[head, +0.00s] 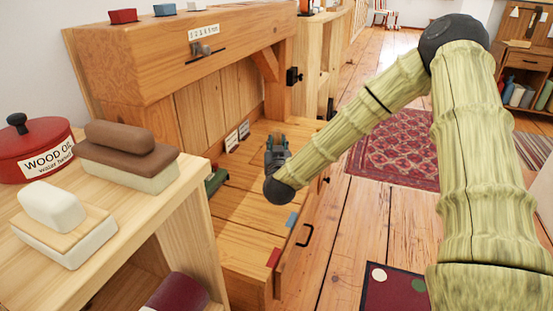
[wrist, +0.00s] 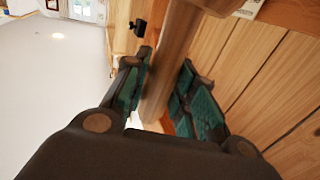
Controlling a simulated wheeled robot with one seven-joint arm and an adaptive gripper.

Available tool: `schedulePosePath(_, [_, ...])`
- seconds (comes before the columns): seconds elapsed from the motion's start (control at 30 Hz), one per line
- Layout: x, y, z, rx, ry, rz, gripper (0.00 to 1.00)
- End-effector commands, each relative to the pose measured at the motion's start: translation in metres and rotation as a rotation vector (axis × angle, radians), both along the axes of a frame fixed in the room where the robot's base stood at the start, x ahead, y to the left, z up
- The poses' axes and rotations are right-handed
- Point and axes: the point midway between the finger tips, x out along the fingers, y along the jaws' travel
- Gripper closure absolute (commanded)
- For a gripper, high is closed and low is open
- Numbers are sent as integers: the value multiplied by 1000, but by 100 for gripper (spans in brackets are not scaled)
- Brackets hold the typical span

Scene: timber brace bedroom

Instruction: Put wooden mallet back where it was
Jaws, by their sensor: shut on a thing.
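My gripper (head: 276,142) is over the wooden bench seat at the picture's centre in the head view. In the wrist view its two teal-padded fingers (wrist: 165,95) are shut around a round wooden shaft, which I take to be the handle of the wooden mallet (wrist: 160,85). The shaft runs up between the pads and out of the top of the picture. In the head view the mallet is hidden by the gripper and arm.
The timber bench (head: 245,205) has a high panelled back and a drawer front. A green item (head: 216,181) lies at its left end. A side shelf (head: 135,195) with brushes (head: 130,155) and a red tin (head: 33,150) stands at left. Open floor (head: 345,225) lies right.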

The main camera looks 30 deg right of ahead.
Motion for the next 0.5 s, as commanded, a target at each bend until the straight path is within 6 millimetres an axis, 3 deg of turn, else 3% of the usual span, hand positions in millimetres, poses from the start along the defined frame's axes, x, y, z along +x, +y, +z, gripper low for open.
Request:
schedulePosePath(0.23, [9,-2,-4,0,0,0,98])
schedulePosePath(0.5, [8,-2,-31,2,-1,-1,98])
